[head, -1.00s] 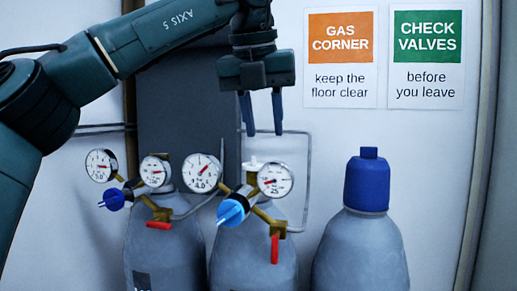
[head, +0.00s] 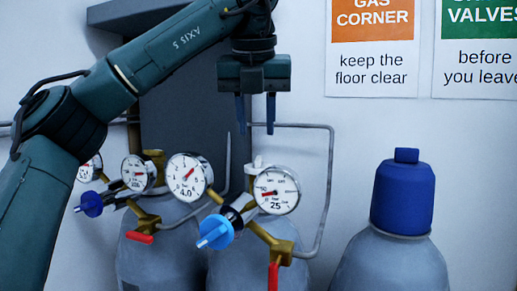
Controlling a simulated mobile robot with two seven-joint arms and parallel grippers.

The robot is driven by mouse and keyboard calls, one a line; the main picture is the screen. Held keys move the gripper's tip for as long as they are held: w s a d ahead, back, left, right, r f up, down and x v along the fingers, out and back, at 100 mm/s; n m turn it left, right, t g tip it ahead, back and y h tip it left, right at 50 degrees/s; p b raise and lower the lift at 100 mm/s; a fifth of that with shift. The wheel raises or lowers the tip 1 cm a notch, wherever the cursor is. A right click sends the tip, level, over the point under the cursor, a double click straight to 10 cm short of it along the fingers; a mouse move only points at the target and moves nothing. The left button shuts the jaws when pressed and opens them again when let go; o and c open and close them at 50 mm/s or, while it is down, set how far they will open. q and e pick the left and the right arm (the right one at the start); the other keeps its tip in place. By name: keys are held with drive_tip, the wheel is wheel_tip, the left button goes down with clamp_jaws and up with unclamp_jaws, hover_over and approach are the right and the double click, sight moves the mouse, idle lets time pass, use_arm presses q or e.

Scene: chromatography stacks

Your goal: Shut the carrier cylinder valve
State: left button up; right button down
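Two grey gas cylinders stand side by side, a left one (head: 155,262) and a middle one (head: 240,268). Each has a brass regulator with two dials. The left regulator has a dark blue knob (head: 90,203) and a red lever (head: 139,237) lying nearly level. The middle one has a light blue knob (head: 214,232) and a red lever (head: 274,275) hanging down. A small white part (head: 258,163) shows behind the middle right dial (head: 277,190). I cannot tell which cylinder is the carrier. My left gripper (head: 255,128) points down, open and empty, above the middle regulator. My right gripper is not in view.
A third cylinder (head: 385,265) with a blue cap (head: 402,195) stands at the right. A grey pipe (head: 329,180) runs along the wall beside the regulators. A dark panel (head: 190,125) is behind. Signs (head: 372,50) hang on the wall.

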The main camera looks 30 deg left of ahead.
sight(258, 158)
use_arm(q)
drive_tip(key=x, duration=0.6)
drive_tip(key=shift+c, duration=0.5)
clamp_jaws()
